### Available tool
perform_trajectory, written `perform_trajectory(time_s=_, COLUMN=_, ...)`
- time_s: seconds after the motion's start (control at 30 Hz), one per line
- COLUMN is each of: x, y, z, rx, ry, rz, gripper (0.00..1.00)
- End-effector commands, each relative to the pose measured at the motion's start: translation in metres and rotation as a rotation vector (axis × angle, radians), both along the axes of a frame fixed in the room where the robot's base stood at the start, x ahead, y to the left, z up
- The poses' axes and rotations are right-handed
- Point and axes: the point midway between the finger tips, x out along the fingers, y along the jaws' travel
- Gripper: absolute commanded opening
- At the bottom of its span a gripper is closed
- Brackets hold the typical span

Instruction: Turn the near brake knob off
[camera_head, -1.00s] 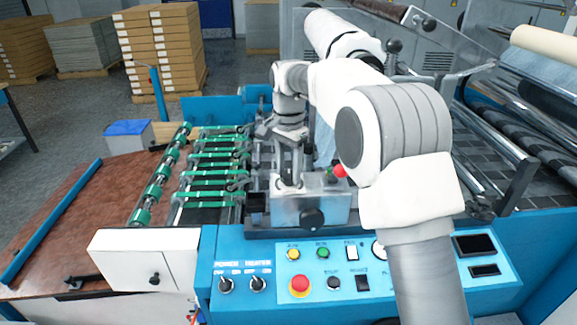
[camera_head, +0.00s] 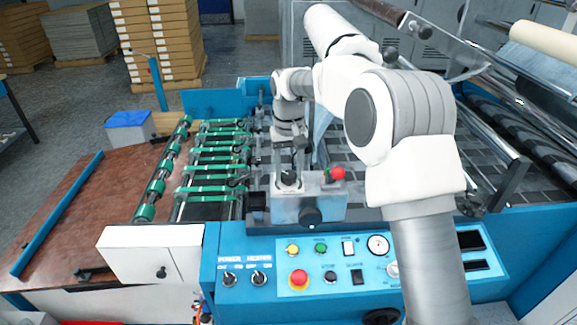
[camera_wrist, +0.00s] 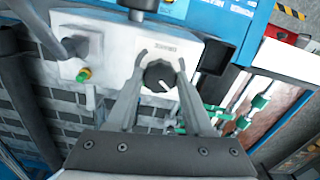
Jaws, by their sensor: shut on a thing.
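The near brake knob (camera_wrist: 160,76) is round and black with a white pointer line. It sits on top of a grey metal box (camera_wrist: 113,45), below a small printed label that I cannot read. In the wrist view my gripper (camera_wrist: 162,62) has one finger on each side of the knob and is shut on it. The pointer line lies slanted between the fingers. In the head view my gripper (camera_head: 289,172) reaches down from above onto the box, and the dark knob (camera_head: 289,180) shows between the fingers.
The blue control panel (camera_head: 258,300) with buttons and switches lies nearer. Green-banded rollers (camera_head: 208,189) are to the left.

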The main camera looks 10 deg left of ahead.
Motion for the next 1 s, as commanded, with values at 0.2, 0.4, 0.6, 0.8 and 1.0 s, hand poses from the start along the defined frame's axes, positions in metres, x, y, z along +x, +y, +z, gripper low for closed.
perform_trajectory(time_s=0.2, x=0.0010, y=-0.0006, z=0.0023, rx=0.002, ry=-0.001, rz=0.203, gripper=0.00)
perform_trajectory(time_s=0.4, x=0.0009, y=-0.0006, z=0.0020, rx=0.001, ry=-0.002, rz=0.394, gripper=0.00)
perform_trajectory(time_s=0.6, x=0.0015, y=-0.0010, z=0.0020, rx=0.002, ry=-0.003, rz=0.583, gripper=0.00)
perform_trajectory(time_s=0.8, x=0.0017, y=-0.0008, z=0.0021, rx=0.001, ry=-0.003, rz=0.773, gripper=0.00)
perform_trajectory(time_s=1.0, x=0.0020, y=-0.0010, z=0.0017, rx=0.002, ry=-0.002, rz=0.945, gripper=0.00)
